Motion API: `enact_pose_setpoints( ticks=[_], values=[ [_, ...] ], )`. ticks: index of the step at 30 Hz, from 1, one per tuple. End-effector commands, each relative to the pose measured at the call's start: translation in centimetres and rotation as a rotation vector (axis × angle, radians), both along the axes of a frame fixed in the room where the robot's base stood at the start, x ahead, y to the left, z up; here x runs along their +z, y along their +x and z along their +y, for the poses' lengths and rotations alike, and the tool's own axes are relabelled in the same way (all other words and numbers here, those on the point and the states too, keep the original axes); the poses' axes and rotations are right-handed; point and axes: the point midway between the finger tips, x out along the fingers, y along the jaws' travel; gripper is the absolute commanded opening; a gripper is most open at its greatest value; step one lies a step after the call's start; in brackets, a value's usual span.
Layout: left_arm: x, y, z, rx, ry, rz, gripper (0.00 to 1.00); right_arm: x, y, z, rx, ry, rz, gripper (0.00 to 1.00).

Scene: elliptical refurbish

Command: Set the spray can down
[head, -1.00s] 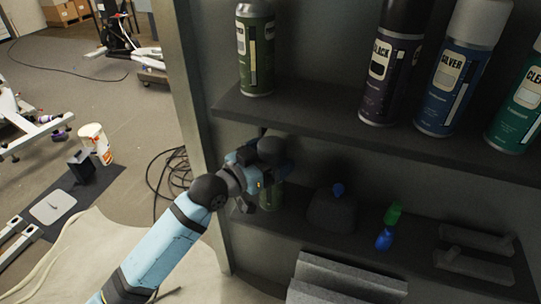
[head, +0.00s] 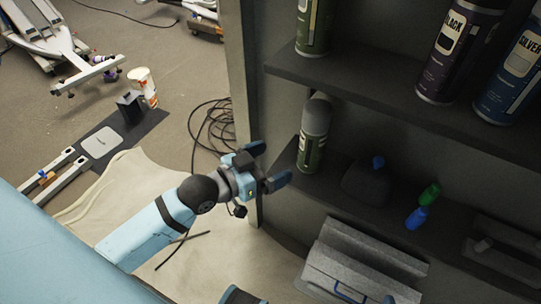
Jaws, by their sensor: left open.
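A green spray can (head: 312,140) with a grey cap stands upright on the lower shelf (head: 325,193), near the shelf's left end. My left gripper (head: 275,164) is open and empty, just to the left of the can and apart from it, with its fingers pointing toward the shelf. My right gripper is not in view; a small dark and blue arm part shows at the bottom edge.
The upper shelf (head: 385,108) holds several large spray cans, among them a black one (head: 459,50). A dark lumpy object (head: 367,186), a green bottle (head: 429,194) and a blue bottle (head: 416,218) are on the lower shelf. A cabinet post (head: 242,90) stands left of the can.

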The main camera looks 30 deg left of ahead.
Motion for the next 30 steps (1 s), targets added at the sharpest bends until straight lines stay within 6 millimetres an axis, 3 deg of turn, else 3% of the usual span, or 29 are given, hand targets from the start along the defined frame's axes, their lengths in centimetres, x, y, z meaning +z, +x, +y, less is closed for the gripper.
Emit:
enact_pose_setpoints(
  ticks=[1, 3, 6, 11, 22, 26, 30],
  values=[
    [-2.9, -1.8, -0.9, 0.026, 0.0, 0.071, 0.94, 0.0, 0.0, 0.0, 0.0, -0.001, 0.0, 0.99],
    [-6.2, -4.2, -2.0, 0.063, 0.019, 0.157, 0.94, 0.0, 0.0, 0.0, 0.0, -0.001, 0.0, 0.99],
    [-9.7, -7.3, -3.2, 0.107, 0.049, 0.26, 0.94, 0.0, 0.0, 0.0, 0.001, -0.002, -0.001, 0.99],
    [-12.5, -10.1, -4.2, 0.143, 0.08, 0.35, 0.94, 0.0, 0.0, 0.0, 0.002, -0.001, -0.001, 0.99],
    [-12.2, -10.3, -4.2, 0.148, 0.086, 0.359, 0.94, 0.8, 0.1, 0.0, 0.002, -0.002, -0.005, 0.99],
    [-9.9, -10.4, -4.0, 0.151, 0.095, 0.365, 0.94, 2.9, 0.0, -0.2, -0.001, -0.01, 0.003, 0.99],
    [-6.5, -10.5, -3.7, 0.158, 0.112, 0.377, 0.94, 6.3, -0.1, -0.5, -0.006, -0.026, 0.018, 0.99]
  ],
)
